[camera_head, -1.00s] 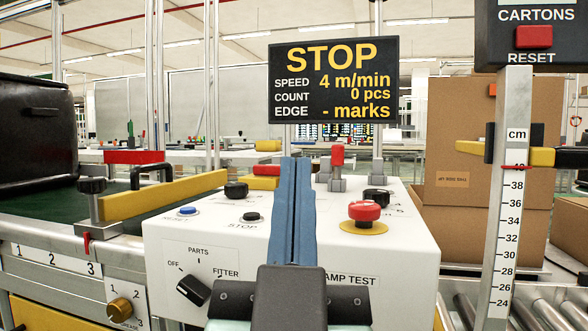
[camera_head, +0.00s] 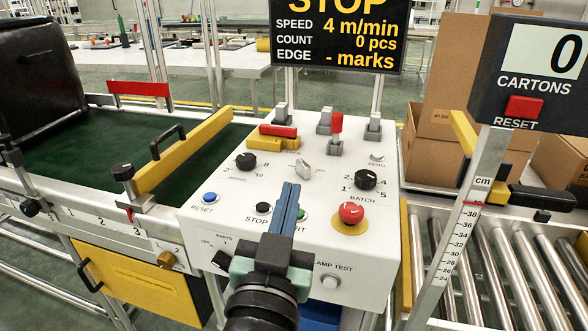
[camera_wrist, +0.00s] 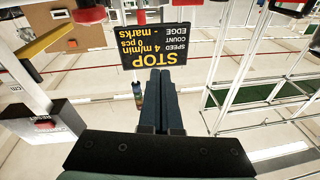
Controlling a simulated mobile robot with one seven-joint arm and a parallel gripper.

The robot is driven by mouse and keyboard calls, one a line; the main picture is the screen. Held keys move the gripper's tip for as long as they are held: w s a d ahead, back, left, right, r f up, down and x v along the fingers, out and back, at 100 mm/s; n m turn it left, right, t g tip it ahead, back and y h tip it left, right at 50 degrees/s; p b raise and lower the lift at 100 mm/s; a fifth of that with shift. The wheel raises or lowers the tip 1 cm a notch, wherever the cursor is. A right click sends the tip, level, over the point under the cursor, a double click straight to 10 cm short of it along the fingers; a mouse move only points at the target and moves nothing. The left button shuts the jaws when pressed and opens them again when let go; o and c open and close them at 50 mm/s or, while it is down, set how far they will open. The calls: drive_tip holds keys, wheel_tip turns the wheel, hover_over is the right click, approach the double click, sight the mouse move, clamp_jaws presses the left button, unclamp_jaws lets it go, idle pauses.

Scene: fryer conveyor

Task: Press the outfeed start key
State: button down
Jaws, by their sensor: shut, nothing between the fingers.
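The white control panel (camera_head: 215,232) stands in front of me in the head view. A green key (camera_head: 301,214) shows just right of my fingers, with a label ending in "RT" below it; my fingers hide part of both. Left of it are the black STOP key (camera_head: 263,207) and the blue RESET key (camera_head: 209,197). My gripper (camera_head: 290,188) is shut and empty, its blue fingers in front of the panel in the picture; I cannot tell whether they touch it. In the wrist view the gripper (camera_wrist: 160,75) points toward the upside-down display, with no key visible at its tips.
A red mushroom button (camera_head: 351,212) is right of the green key, with black knobs (camera_head: 246,161) farther back. The display (camera_head: 337,36) stands behind the panel. A ruler post (camera_head: 452,235) and rollers (camera_head: 500,265) are right; a green belt (camera_head: 80,148) with a yellow rail is left.

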drive_tip(key=s+g+p, duration=0.1)
drive_tip(key=p, duration=0.6)
drive_tip(key=s+a+g+p, duration=0.1)
drive_tip(key=s+g+p, duration=0.1)
drive_tip(key=p, duration=0.5)
drive_tip(key=s+g+p, duration=0.1)
drive_tip(key=s+p, duration=0.1)
drive_tip(key=p, duration=0.5)
drive_tip(key=shift+s+a+r+g+h, duration=0.1)
drive_tip(key=shift+a+r+g+h, duration=0.2)
drive_tip(key=shift+r+g+h, duration=0.1)
drive_tip(key=p+x, duration=0.1)
drive_tip(key=x, duration=0.9)
drive_tip(key=shift+d, duration=0.1)
wheel_tip(320, 180, down, 3)
drive_tip(key=shift+r+b, duration=0.1)
drive_tip(key=shift+b, duration=0.25)
drive_tip(key=shift+f, duration=0.6)
